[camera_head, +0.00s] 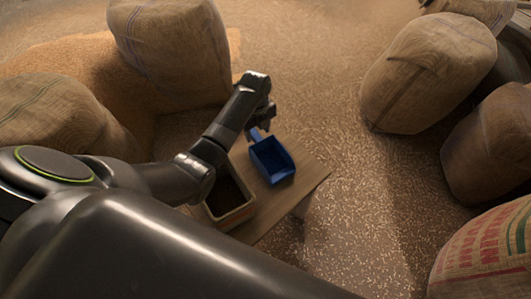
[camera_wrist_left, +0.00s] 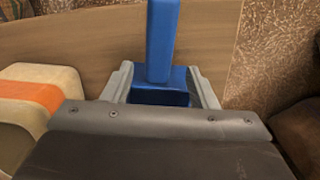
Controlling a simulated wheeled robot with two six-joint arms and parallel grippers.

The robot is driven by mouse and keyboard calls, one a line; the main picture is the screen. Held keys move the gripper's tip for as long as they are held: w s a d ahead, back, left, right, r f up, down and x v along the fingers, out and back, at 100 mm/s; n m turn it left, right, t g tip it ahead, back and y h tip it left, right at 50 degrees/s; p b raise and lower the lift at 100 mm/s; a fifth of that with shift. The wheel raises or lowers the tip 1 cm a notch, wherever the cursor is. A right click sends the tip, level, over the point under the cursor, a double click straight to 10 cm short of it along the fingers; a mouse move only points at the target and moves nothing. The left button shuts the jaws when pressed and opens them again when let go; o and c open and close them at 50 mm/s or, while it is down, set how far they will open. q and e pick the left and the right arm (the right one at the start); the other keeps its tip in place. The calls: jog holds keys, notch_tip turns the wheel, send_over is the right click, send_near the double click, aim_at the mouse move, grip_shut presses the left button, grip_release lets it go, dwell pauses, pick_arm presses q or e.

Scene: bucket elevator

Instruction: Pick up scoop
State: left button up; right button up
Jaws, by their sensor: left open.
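The blue scoop (camera_head: 272,160) lies on a wooden table, its square tray toward the front and its handle (camera_head: 256,135) pointing back toward my left gripper. My left gripper (camera_head: 264,120) is at the handle end, over the far edge of the table. In the left wrist view the blue handle (camera_wrist_left: 162,42) runs up the middle, and part of the blue scoop shows between the two grey fingers (camera_wrist_left: 161,86). The fingers are apart, one on each side of the blue part. Whether either touches it cannot be told. My right gripper is out of view.
An open box (camera_head: 232,216) with a dark inside stands on the wooden table (camera_head: 308,172), left of the scoop. An orange-banded white object (camera_wrist_left: 38,97) shows in the left wrist view. Several burlap sacks (camera_head: 428,75) stand around. Grain-strewn floor (camera_head: 355,235) is open to the right.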

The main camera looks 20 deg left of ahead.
aim_at(256, 135)
pick_arm(q)
jog(key=shift+a+f+b, duration=0.2)
jog(key=shift+f+b, duration=0.3)
jog(key=shift+f, duration=0.7)
jog(key=shift+a+f+b, duration=0.15)
jog(key=shift+f+b, duration=0.3)
jog(key=shift+f, duration=0.7)
jog(key=shift+w+f, duration=0.1)
jog(key=shift+f, duration=0.25)
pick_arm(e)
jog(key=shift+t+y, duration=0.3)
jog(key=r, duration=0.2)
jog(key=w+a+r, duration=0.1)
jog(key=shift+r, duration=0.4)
pick_arm(q)
grip_shut()
